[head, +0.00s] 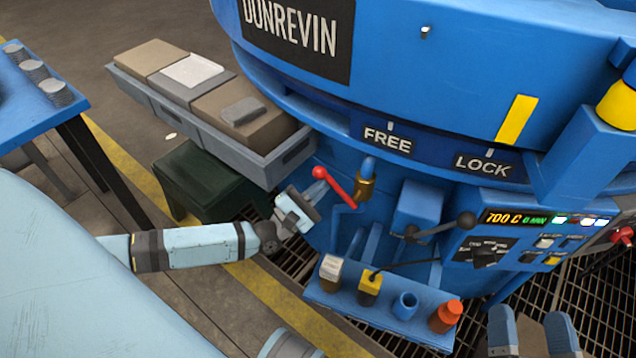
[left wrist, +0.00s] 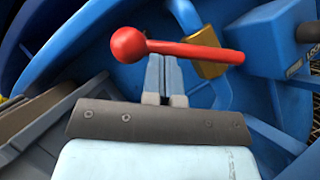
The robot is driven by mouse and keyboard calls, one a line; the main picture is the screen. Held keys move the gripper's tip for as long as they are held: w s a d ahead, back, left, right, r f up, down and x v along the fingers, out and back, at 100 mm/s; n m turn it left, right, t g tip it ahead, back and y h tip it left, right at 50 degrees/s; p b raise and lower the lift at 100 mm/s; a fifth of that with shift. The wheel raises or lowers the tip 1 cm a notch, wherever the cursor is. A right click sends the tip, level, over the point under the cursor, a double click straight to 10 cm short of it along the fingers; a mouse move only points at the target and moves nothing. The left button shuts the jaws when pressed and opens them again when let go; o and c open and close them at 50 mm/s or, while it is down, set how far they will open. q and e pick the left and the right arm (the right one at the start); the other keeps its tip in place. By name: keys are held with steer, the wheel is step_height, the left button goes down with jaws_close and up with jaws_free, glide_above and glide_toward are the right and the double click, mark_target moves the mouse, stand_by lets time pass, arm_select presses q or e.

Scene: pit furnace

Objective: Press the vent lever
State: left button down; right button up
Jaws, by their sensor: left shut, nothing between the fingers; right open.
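A red lever (head: 336,186) with a round ball end is mounted on the blue furnace body, in the middle of the head view. It also crosses the upper part of the left wrist view (left wrist: 185,50). No label reading vent is legible. My left gripper (head: 316,191) is shut and empty, close by the lever's ball end. In the left wrist view its fingertips (left wrist: 163,62) overlap the lever's underside near the ball; I cannot tell whether they touch. My right gripper (head: 531,328) is open and empty at the bottom right.
A brass padlock (head: 365,188) hangs beside the lever. A black-knobbed handle (head: 445,227) and control panel (head: 540,238) are to the right. A blue shelf (head: 385,322) with several small items sits below. A grey tray of boxes (head: 285,163) stands left of the furnace.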

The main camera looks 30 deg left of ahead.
mark_target(328, 180)
arm_select(q)
steer(key=r+m+g+p, duration=0.1)
steer(key=m+p, duration=0.1)
steer(key=d+r+m+g+h+p, duration=0.1)
steer(key=r+m+p, duration=0.1)
steer(key=p, duration=0.1)
steer(key=d+r+m+g+p, duration=0.1)
steer(key=m+p, duration=0.1)
steer(key=p, duration=0.1)
steer(key=shift+w+r+m+g+h, duration=0.1)
steer(key=shift+r+m+g+h, duration=0.05)
steer(key=shift+m+g+h, duration=0.15)
steer(key=d+m+g+p, duration=0.1)
steer(key=p, duration=0.1)
steer(key=d+m+p, duration=0.1)
steer(key=m+p, duration=0.1)
steer(key=p, duration=0.1)
steer(key=shift+d+r+g, duration=0.35)
steer(key=shift+g, duration=0.05)
arm_select(e)
steer(key=s+d+f+g+h, duration=0.3)
steer(key=d+f+g+h, duration=0.2)
steer(key=f, duration=0.4)
steer(key=shift+d+f+g, duration=0.4)
steer(key=shift+d+g, duration=0.1)
steer(key=shift+g, duration=0.3)
arm_select(q)
steer(key=shift+w+d, duration=0.1)
arm_select(e)
steer(key=shift+a, duration=0.1)
